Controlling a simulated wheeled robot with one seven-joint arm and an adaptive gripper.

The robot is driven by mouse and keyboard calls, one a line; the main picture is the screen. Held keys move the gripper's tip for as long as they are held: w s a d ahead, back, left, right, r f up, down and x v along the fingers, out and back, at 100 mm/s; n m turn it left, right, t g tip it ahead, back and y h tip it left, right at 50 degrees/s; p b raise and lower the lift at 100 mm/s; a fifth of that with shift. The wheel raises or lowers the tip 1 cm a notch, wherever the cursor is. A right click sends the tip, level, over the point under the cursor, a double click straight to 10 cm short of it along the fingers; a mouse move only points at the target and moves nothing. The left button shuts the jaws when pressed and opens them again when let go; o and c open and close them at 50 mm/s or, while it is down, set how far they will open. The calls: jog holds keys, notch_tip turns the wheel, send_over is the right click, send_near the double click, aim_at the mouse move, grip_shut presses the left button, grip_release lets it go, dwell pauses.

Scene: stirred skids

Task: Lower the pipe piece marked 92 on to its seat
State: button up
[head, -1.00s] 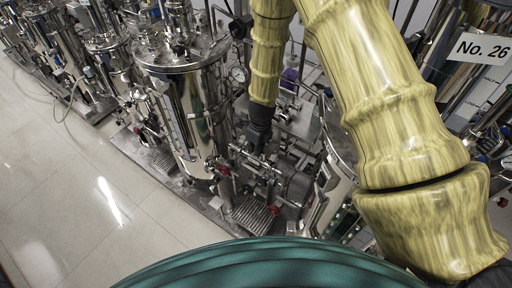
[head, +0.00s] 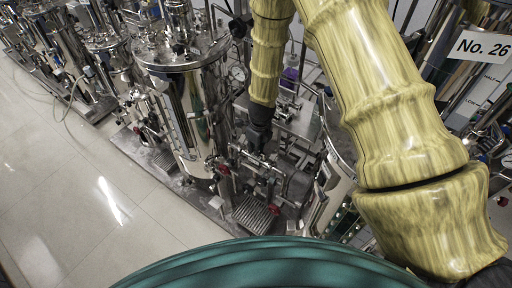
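My arm comes down from the top of the head view, and my dark gripper (head: 257,140) hangs at its end, pointing down among the metal pipework of a skid. The gripper is small and dark here, and its fingers blend into the fittings behind. I cannot tell whether it is open, shut or holding something. I cannot make out a pipe piece with the number 92, nor its seat. Silvery pipes and valves with red handles (head: 223,169) lie close around and below the gripper.
A tall shiny steel tank (head: 190,110) stands just left of my gripper. A motor-like grey unit (head: 297,185) sits to its lower right. A white sign reading No. 26 (head: 482,47) hangs at the upper right. The pale tiled floor (head: 70,190) at left is clear.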

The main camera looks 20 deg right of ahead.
jog(key=o, duration=0.5)
notch_tip(320, 180, up, 12)
jog(key=s, duration=0.1)
jog(key=shift+d, duration=0.4)
jog(key=shift+s+d+f, duration=0.1)
jog(key=shift+f, duration=0.05)
dwell(0.5)
